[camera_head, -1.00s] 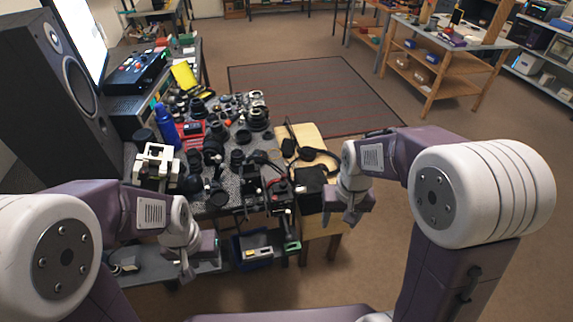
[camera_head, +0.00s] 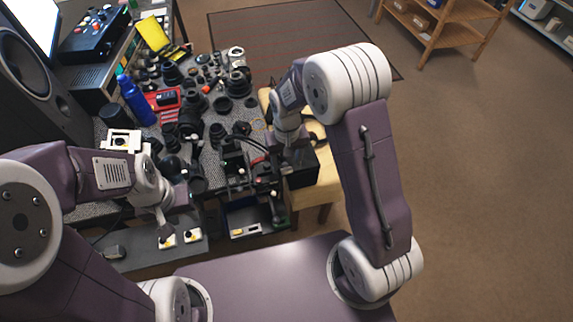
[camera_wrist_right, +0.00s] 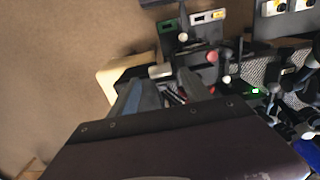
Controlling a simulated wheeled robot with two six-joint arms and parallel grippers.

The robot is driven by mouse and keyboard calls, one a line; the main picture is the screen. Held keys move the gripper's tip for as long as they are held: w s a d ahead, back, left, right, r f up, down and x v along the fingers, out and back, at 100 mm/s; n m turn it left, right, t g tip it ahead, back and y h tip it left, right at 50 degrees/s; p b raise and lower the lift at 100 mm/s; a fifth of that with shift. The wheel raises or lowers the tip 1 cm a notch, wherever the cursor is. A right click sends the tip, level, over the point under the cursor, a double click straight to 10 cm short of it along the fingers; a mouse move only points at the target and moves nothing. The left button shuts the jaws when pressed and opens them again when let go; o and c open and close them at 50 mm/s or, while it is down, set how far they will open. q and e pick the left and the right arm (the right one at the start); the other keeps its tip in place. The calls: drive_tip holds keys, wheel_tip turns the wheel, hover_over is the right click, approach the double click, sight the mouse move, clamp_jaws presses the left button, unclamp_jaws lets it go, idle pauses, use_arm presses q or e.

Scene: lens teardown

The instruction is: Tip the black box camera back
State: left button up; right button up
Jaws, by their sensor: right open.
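The black box camera (camera_head: 303,170) stands on the pale wooden stool at the right end of the workbench. My right gripper (camera_head: 292,150) is over the box's top in the head view and partly hides it. I cannot tell whether it touches the box. In the right wrist view my right gripper (camera_wrist_right: 160,82) has its fingers apart, and dark parts show between them; the box is not clearly made out there. My left gripper (camera_head: 165,236) hangs over the grey lower shelf at the left, and its jaw state is too small to tell.
Lenses, a blue bottle (camera_head: 136,102) and a red tray (camera_head: 165,101) cover the bench. A blue bin (camera_head: 243,222) sits below.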

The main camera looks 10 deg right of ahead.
sight(272, 174)
drive_tip(key=shift+s+a+f, duration=0.1)
drive_tip(key=shift+s+f, duration=0.1)
drive_tip(key=shift+f, duration=0.4)
drive_tip(key=shift+s+f, duration=0.15)
drive_tip(key=shift+f, duration=0.45)
drive_tip(key=shift+w+f, duration=0.1)
drive_tip(key=shift+w, duration=0.05)
drive_tip(key=shift+a, duration=0.15)
clamp_jaws()
drive_tip(key=shift+w, duration=0.1)
